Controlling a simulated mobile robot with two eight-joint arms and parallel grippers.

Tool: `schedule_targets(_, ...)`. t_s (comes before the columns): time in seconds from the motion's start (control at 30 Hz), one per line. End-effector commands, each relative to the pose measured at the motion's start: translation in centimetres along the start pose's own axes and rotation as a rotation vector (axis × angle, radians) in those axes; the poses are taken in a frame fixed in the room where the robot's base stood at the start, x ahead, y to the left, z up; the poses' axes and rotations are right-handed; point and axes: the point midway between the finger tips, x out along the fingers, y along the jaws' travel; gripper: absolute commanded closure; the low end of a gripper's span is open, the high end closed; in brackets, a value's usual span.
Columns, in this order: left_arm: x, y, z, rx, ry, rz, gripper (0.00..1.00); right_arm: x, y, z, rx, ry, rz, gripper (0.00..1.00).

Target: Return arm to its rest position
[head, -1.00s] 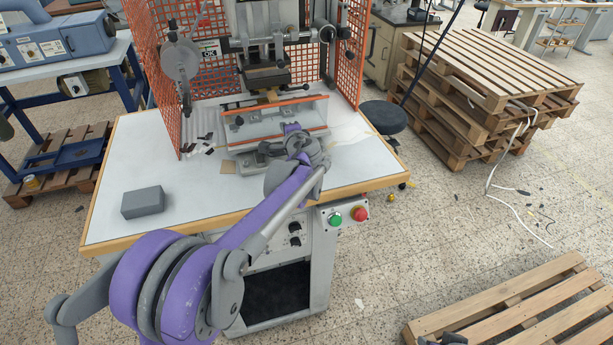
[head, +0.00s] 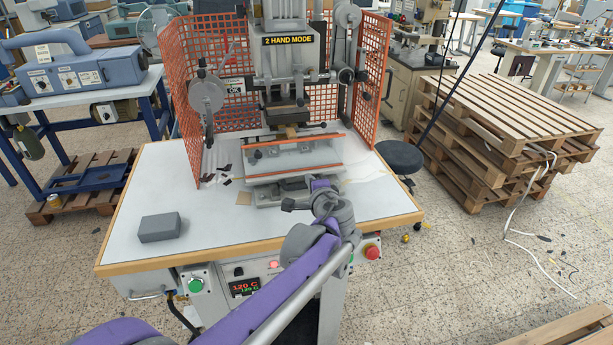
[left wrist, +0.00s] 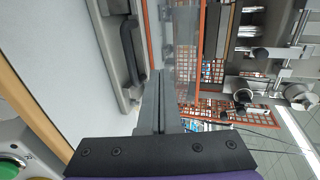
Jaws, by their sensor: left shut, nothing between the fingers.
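My left arm reaches in from the bottom of the head view, with its wrist over the front edge of the white worktable (head: 235,225). My left gripper (left wrist: 160,80) shows in the left wrist view with its grey fingers together and nothing between them. In the head view the gripper's purple body lies just beyond the wrist, and its fingers are hard to make out. It is in front of the stamping press (head: 285,60) and its clear guard (head: 295,160). My right gripper is not in view.
A grey block (head: 160,227) sits on the table's left side. Orange mesh (head: 210,100) flanks the press. A green button (head: 195,285) and a red button (head: 372,252) are on the front. A stool (head: 400,157) and stacked pallets (head: 480,140) stand to the right.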

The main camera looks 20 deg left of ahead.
Motion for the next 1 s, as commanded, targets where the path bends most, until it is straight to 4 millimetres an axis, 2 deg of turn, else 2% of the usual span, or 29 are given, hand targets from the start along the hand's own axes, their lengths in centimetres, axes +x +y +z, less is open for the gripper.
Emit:
schedule_targets(0.1,-1.4,0.1,-0.1,-0.001,0.002,0.001,1.00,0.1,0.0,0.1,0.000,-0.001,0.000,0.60)
schedule_targets(0.3,-2.0,0.1,0.1,-0.005,-0.001,0.003,1.00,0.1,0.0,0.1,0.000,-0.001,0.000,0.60)
schedule_targets(0.37,-2.3,0.3,0.7,-0.022,-0.006,0.017,1.00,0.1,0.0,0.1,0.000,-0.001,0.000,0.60)
schedule_targets(0.47,-3.7,1.7,2.9,-0.102,-0.025,0.084,1.00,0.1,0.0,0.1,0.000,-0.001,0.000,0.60)
schedule_targets(0.57,-6.3,4.6,6.5,-0.246,-0.060,0.203,1.00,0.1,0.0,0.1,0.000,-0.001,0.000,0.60)
schedule_targets(0.6,-7.8,6.2,8.0,-0.316,-0.076,0.261,1.00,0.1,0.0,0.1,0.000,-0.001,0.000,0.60)
schedule_targets(0.73,-12.9,11.8,12.0,-0.550,-0.130,0.456,1.00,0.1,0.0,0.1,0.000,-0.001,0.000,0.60)
schedule_targets(0.9,-19.6,19.1,14.6,-0.827,-0.185,0.694,1.00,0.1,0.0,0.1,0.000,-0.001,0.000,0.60)
schedule_targets(1.0,-22.6,22.1,15.1,-0.947,-0.206,0.799,1.00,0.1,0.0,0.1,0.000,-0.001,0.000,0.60)
